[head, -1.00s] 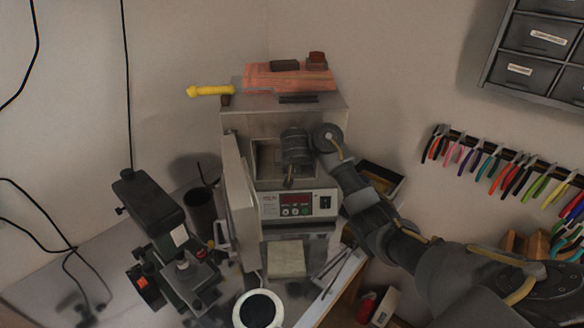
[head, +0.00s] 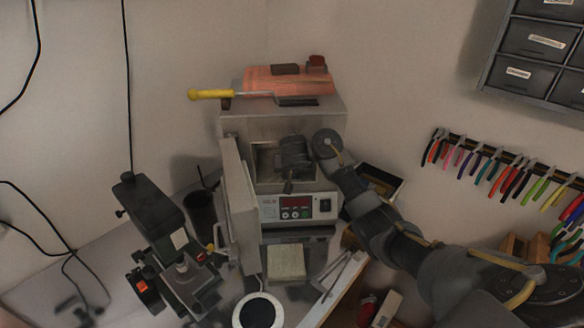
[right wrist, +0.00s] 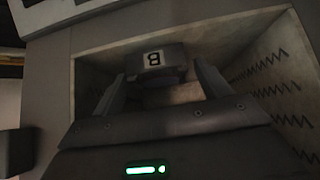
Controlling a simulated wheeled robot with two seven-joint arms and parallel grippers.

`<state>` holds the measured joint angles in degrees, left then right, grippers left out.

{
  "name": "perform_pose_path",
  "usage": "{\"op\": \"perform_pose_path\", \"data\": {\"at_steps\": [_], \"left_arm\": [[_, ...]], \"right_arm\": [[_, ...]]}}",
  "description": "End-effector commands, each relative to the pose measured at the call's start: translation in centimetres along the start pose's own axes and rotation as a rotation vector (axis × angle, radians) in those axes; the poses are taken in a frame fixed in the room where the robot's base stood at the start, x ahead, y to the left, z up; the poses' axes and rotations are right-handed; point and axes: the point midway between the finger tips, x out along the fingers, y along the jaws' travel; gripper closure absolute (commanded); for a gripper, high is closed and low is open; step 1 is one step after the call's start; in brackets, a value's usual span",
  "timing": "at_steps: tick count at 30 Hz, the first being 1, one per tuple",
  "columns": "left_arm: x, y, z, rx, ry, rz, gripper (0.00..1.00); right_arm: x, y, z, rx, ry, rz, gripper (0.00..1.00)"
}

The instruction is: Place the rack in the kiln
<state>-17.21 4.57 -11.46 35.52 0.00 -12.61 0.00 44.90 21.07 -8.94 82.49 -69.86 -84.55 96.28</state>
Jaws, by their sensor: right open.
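The kiln (head: 265,128) is a grey box with its door (head: 238,205) swung open to the left. Its chamber also shows in the right wrist view (right wrist: 262,62), with wavy heating wires on its walls. My right gripper (head: 289,187) reaches into the chamber mouth from the right. In the right wrist view my right gripper (right wrist: 162,82) is open, its fingers apart. A small dark block with a white label (right wrist: 153,59), perhaps the rack, lies inside the chamber between or just beyond the fingertips. I cannot tell whether it touches them. My left gripper is not in view.
A microscope (head: 155,215) and a dark cup (head: 200,212) stand left of the kiln. A pale block (head: 286,262) and a white round dish (head: 258,311) are in front. A yellow-handled tool (head: 211,94) lies on top. Pliers (head: 500,170) hang on the right wall.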

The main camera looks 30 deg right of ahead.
Motion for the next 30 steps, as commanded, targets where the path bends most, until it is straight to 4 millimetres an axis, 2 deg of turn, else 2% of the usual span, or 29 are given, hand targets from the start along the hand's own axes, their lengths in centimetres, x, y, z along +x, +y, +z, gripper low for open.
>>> {"op": "perform_pose_path", "data": {"at_steps": [5, 13, 15, 18, 25, 30], "left_arm": [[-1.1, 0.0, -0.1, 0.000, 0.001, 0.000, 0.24], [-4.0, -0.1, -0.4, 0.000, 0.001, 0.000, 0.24], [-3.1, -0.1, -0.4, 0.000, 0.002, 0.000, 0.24], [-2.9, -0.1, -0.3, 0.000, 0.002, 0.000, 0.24], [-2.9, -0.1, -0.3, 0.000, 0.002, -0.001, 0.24], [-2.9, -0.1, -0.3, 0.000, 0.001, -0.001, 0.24]], "right_arm": [[-1.2, -0.2, -0.4, 0.001, -0.001, -0.005, 0.24], [-5.6, -0.3, -0.4, 0.005, -0.003, -0.007, 0.24], [-6.2, -0.5, -0.2, 0.006, 0.006, -0.012, 0.24], [-7.3, -0.3, -0.1, 0.007, 0.001, -0.007, 0.24], [-10.7, -0.1, -0.2, 0.003, 0.002, -0.002, 0.24], [-12.0, 0.0, -0.2, 0.002, 0.000, -0.001, 0.24]]}}
